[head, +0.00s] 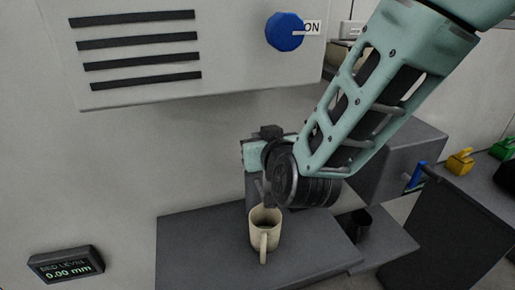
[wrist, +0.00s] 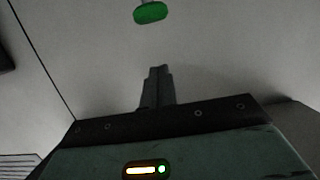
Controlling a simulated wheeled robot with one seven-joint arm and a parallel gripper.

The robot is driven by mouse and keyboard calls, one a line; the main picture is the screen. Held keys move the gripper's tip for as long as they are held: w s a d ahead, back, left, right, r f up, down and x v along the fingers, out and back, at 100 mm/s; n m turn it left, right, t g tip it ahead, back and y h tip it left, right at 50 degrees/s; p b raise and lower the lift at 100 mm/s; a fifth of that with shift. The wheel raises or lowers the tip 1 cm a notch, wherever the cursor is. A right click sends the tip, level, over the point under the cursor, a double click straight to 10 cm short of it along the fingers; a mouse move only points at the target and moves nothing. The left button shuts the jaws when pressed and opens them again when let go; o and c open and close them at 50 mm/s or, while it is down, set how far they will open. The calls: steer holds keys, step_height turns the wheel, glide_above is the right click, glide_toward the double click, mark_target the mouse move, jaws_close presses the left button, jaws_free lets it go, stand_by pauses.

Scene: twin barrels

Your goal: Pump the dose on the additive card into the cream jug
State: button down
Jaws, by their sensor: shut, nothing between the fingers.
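The cream jug (head: 265,232) stands upright on a dark platform, its handle toward the camera and its inside dark. My gripper shows in the wrist view (wrist: 159,71) with its fingers together and empty. In the head view my arm reaches down from the upper right to just behind and above the jug; its wrist hides much there, and the fingertips cannot be made out. A green rounded piece (wrist: 150,13) on a thin stem is beyond the fingertips in the wrist view, apart from them. I cannot make out an additive card or identify a pump.
A pale slotted housing (head: 230,65) with a blue knob (head: 285,32) beside an ON label hangs above. A display (head: 66,265) reads BED LEVEL 0.00 mm. A dark cup (head: 357,222) stands right of the platform (head: 190,250). Yellow (head: 460,162) and green (head: 504,148) items sit far right.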

steer(key=f, duration=0.1)
steer(key=w+f, duration=0.2)
steer(key=shift+a, duration=0.25)
steer(key=shift+f+p, duration=0.3)
steer(key=shift+f, duration=0.45)
steer(key=shift+s+f, duration=0.1)
step_height(320, 180, down, 3)
steer(key=b, duration=0.3)
